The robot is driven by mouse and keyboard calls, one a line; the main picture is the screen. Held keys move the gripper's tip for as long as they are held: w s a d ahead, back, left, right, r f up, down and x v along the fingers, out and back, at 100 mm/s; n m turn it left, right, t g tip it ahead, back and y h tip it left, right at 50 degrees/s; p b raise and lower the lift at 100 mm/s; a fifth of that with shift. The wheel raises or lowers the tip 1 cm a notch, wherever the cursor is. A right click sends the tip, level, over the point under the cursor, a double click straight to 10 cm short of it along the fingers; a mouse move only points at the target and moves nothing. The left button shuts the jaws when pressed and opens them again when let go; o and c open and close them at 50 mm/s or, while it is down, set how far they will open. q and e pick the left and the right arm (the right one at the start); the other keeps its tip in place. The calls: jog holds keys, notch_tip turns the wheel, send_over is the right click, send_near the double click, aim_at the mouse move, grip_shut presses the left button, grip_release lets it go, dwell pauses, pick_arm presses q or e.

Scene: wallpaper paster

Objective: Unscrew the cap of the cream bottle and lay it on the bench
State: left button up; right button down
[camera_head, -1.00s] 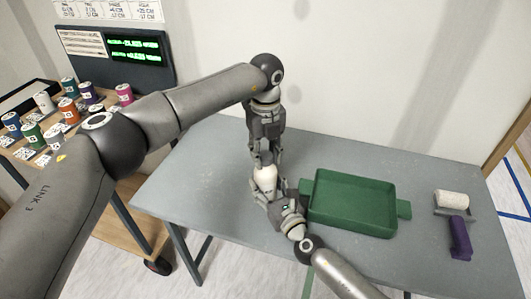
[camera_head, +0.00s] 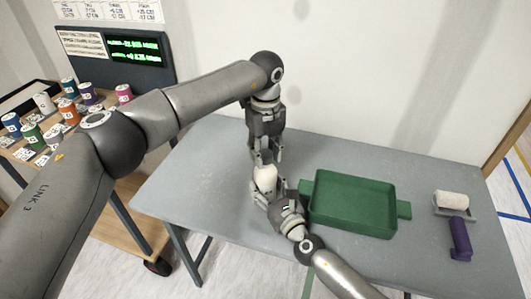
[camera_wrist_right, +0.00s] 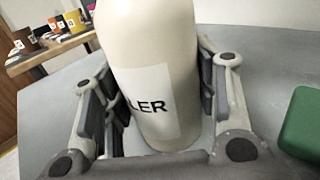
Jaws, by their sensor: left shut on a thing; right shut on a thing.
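The cream bottle (camera_head: 265,178) stands upright on the grey bench (camera_head: 204,175), left of the green tray. My right gripper (camera_head: 266,191) is shut around its body. In the right wrist view the bottle (camera_wrist_right: 152,75) sits between both fingers, with a label ending in "LER"; its top is out of that frame. My left gripper (camera_head: 267,157) points straight down over the bottle and is shut on the cap at its top. The cap is mostly hidden by the fingers, and I cannot tell whether it is still seated on the neck.
A green tray (camera_head: 352,204) lies right of the bottle, close to my right gripper. A paint roller with white sleeve (camera_head: 451,199) and purple handle (camera_head: 460,238) lies at the right. A wooden cart with several colored cans (camera_head: 43,103) stands left. The bench's left part is clear.

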aim_at(266, 153)
pick_arm(q)
jog(key=shift+r, duration=0.75)
jog(key=shift+r, duration=2.05)
pick_arm(e)
jog(key=shift+c, duration=2.4)
grip_release()
